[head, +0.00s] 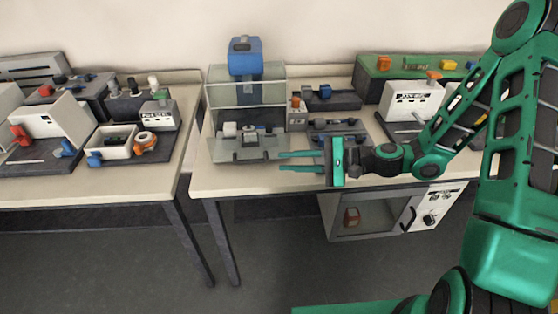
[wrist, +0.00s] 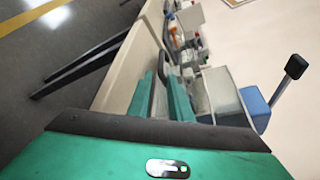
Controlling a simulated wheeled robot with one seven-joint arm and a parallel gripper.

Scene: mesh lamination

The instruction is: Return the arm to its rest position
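My green arm reaches in from the right in the head view. My gripper (head: 283,161) points left, in front of the right table's front edge area. Its two fingers are apart, with a gap between them, and nothing shows held. The wrist view also shows my gripper (wrist: 160,90) with both fingers apart and empty. The fingertips are close to the front right corner of a clear-walled press station with a blue top (head: 245,56). I cannot tell whether they touch it. This blue top also shows in the wrist view (wrist: 256,105).
The right table (head: 215,181) carries small grey stations, a white box (head: 411,98) and a green base (head: 371,88). A cabinet (head: 361,216) with an open-looking front stands below. The left table (head: 30,198) holds more devices. The floor between the tables is clear.

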